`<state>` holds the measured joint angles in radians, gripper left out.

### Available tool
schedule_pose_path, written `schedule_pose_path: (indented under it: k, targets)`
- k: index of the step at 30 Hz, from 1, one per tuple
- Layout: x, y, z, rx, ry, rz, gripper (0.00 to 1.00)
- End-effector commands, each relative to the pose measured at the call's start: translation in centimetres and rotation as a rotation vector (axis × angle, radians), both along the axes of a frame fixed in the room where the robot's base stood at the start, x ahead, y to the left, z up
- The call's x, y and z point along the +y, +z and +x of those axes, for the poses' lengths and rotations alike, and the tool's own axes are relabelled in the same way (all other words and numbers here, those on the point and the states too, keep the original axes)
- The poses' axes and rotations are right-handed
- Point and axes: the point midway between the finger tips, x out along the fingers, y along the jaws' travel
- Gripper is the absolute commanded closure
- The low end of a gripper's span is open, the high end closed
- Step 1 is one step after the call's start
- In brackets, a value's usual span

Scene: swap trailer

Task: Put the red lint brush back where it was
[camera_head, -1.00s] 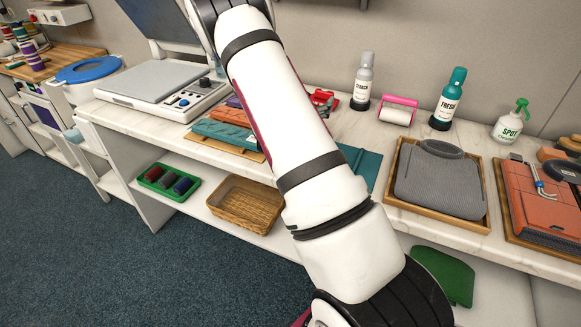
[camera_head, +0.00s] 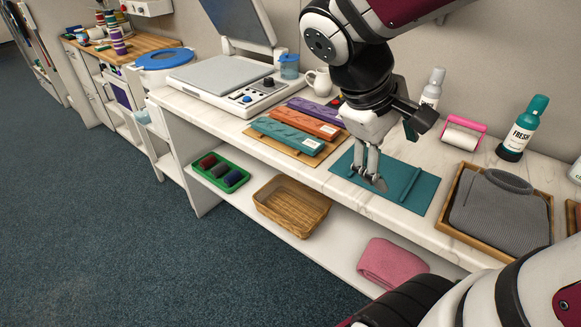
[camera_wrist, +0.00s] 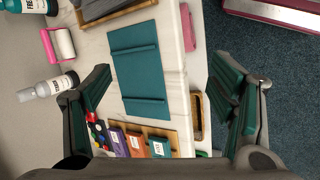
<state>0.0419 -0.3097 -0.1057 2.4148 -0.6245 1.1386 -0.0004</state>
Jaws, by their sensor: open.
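My gripper (camera_head: 370,175) is open over the teal mat (camera_head: 415,205) on the counter. A dark red roll-like item (camera_head: 208,162) lies in the green tray (camera_head: 240,184) on the lower shelf, beside a grey and a blue one. I cannot tell for sure whether it is the red lint brush. A small red object (camera_wrist: 88,117) stands on the counter near the labelled cases, mostly hidden in the head view.
Teal, orange and purple cases (camera_head: 308,123) lie on a wooden board left of the mat. A pink lint roller (camera_head: 462,134), bottles (camera_head: 522,130) and a wooden tray (camera_head: 455,222) with grey fabric stand to the right. A wicker basket (camera_head: 290,207) and pink cloth (camera_head: 393,262) are below.

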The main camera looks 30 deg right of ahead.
Motion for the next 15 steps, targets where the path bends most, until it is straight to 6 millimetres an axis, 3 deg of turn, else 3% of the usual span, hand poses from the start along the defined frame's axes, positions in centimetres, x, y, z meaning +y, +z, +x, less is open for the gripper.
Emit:
schedule_pose_path:
  k: [3,9,15]
  targets:
    - [5.0,0.0,-2.0,-0.133,-0.042,0.165,0.23]
    - [12.1,0.1,-4.3,-0.289,-0.084,0.406,0.23]
    - [15.3,0.2,-5.4,-0.352,-0.098,0.524,0.23]
